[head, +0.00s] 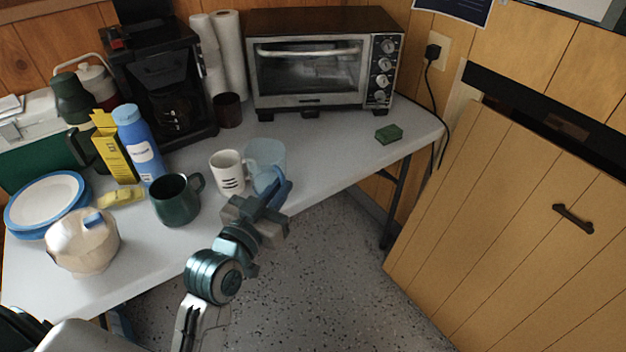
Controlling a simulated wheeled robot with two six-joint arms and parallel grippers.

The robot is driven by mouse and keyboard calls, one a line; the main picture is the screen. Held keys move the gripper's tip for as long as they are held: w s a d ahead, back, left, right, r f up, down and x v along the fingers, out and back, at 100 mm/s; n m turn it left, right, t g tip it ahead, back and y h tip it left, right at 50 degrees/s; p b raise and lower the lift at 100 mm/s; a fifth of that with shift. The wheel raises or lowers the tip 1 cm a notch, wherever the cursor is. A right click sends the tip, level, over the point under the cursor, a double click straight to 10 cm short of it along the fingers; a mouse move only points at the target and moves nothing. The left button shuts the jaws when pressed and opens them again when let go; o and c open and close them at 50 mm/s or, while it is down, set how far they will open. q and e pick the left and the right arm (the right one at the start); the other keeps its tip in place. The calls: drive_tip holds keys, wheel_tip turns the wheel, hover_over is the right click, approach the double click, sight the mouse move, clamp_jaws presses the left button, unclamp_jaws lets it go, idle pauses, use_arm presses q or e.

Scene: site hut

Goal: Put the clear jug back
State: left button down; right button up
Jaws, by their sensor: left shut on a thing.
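The clear jug (267,155) is a bluish see-through vessel at the front edge of the grey table, right of a white mug. My left gripper (268,192) reaches it from the front and is shut on it, at the jug's near side where a blue handle shows. The fingers hide the jug's lower near part. I cannot tell whether the jug's base touches the table. My right gripper is not in view.
A white mug (228,172) stands close left of the jug, and a dark green mug (176,200) farther left. A toaster oven (322,62) and a coffee maker (160,80) stand behind. The table (330,150) is clear around the green sponge (388,134).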

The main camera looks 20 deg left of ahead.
use_arm(q)
drive_tip(key=shift+y, duration=0.3)
drive_tip(key=w+f, duration=0.1)
drive_tip(key=w, duration=0.4)
drive_tip(key=w+f, duration=0.1)
drive_tip(key=w, duration=0.4)
drive_tip(key=w+d+f, duration=0.1)
drive_tip(key=w, duration=0.4)
drive_tip(key=shift+f, duration=0.1)
wheel_tip(320, 180, down, 3)
drive_tip(key=shift+f+b, duration=0.2)
drive_tip(key=shift+b, duration=0.3)
drive_tip(key=shift+f, duration=0.1)
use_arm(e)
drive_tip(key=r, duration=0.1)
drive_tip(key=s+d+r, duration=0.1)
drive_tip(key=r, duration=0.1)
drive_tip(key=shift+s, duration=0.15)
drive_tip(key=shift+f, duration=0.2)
use_arm(q)
drive_tip(key=c, duration=1.5)
unclamp_jaws()
drive_tip(key=shift+f, duration=0.1)
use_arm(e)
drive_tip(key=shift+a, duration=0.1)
